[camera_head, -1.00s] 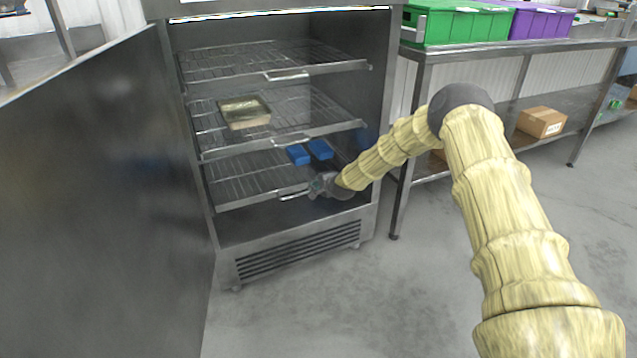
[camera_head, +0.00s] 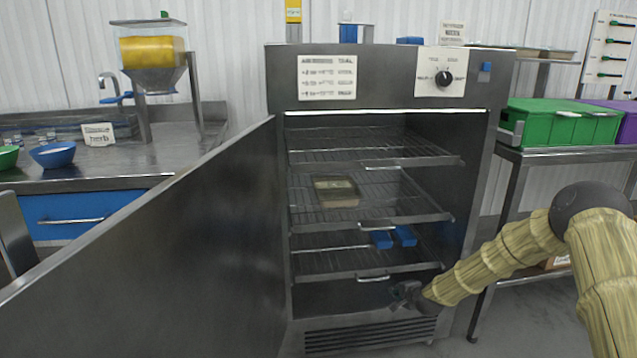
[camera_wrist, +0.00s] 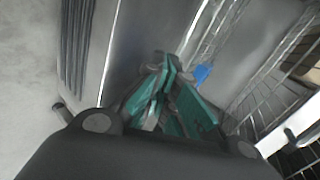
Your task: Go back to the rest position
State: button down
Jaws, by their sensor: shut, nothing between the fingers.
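My gripper (camera_head: 405,294) is at the front right of the open steel cabinet (camera_head: 282,215), low, by the bottom shelf's edge. In the wrist view its green-padded fingers (camera_wrist: 165,98) are closed together with nothing between them. My arm reaches in from the right of the head view. A shallow container (camera_head: 336,191) sits on the cabinet's middle wire shelf. Blue pieces (camera_head: 382,240) show just below that shelf; one blue piece (camera_wrist: 201,75) also shows beyond the fingers in the wrist view.
The cabinet door (camera_head: 190,255) stands wide open at left. A steel table with a green crate (camera_head: 560,122) is at right. A counter with a blue bowl (camera_head: 53,154) and a yellow-filled dispenser (camera_head: 152,52) is at back left. Grey floor lies at lower right.

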jog(key=s+a+f+n+g, duration=0.1)
jog(key=s+a+f+n, duration=0.1)
jog(key=s+a+f, duration=0.45)
jog(key=s+a+f+n+g, duration=0.2)
jog(key=s+f, duration=0.2)
jog(key=s, duration=0.5)
jog(key=s+a+f+n+g, duration=0.1)
jog(key=s+f+n+g, duration=0.15)
jog(key=s, duration=0.95)
jog(key=s+a+f+n+g, duration=0.1)
jog(key=s+f+n+g, duration=0.15)
jog(key=s, duration=0.95)
jog(key=s+a+f+n+g, duration=0.1)
jog(key=s+f+n, duration=0.15)
jog(key=s, duration=0.95)
jog(key=s+d+r+n+g+h, duration=0.1)
jog(key=s+r+n, duration=0.1)
jog(key=s, duration=0.5)
jog(key=s+d+r+n+g+h, duration=0.1)
jog(key=s+d+r+n, duration=0.1)
jog(key=s, duration=0.4)
notch_tip(320, 180, up, 26)
jog(key=p, duration=2.6)
jog(key=shift+a+f, duration=0.15)
jog(key=shift+a, duration=0.05)
jog(key=shift+m, duration=0.25)
